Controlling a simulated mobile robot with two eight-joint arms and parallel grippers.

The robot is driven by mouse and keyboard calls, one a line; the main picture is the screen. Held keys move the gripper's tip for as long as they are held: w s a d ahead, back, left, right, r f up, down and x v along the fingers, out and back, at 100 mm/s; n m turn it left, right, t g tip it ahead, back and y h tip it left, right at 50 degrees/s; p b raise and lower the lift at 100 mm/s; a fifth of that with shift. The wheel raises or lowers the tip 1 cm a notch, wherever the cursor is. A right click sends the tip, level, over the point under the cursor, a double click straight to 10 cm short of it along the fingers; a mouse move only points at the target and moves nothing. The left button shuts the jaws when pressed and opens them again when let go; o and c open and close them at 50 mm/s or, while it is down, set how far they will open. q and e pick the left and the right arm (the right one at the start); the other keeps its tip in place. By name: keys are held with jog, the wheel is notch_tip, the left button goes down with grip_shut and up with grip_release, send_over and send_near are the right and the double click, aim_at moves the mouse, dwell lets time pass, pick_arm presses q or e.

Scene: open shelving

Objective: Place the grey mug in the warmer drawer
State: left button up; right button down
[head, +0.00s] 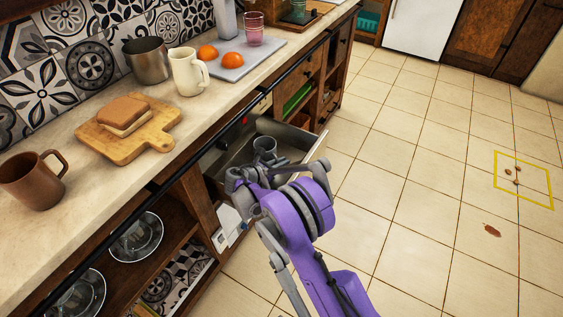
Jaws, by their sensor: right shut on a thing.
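The grey mug (264,145) appears upright, within the outline of the open warmer drawer (291,128). I cannot tell whether it touches the drawer floor. My right gripper (252,173), on the purple arm, is shut on the mug. The wrist hides the mug's lower part, the fingertips and the drawer's near corner. The drawer is pulled out from under the counter. My left gripper is not in view.
The counter (60,215) above the drawer holds a brown mug (34,181), a sandwich on a board (150,147), a cream mug (188,72) and a metal pot (148,61). Open shelves with glass dishes (137,238) lie left of the drawer. The tiled floor at right is mostly free.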

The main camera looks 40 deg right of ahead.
jog(key=shift+f, duration=0.1)
jog(key=c, duration=0.9)
grip_release()
jog(key=shift+a+f, duration=0.1)
jog(key=shift+r, duration=0.2)
jog(key=shift+r+p, duration=0.5)
jog(key=shift+p, duration=0.15)
jog(key=p+v, duration=0.1)
jog(key=v, duration=1)
jog(key=shift+s+a+r+p, duration=0.1)
jog(key=shift+a+r+p, duration=0.05)
jog(key=shift+a+p, duration=0.25)
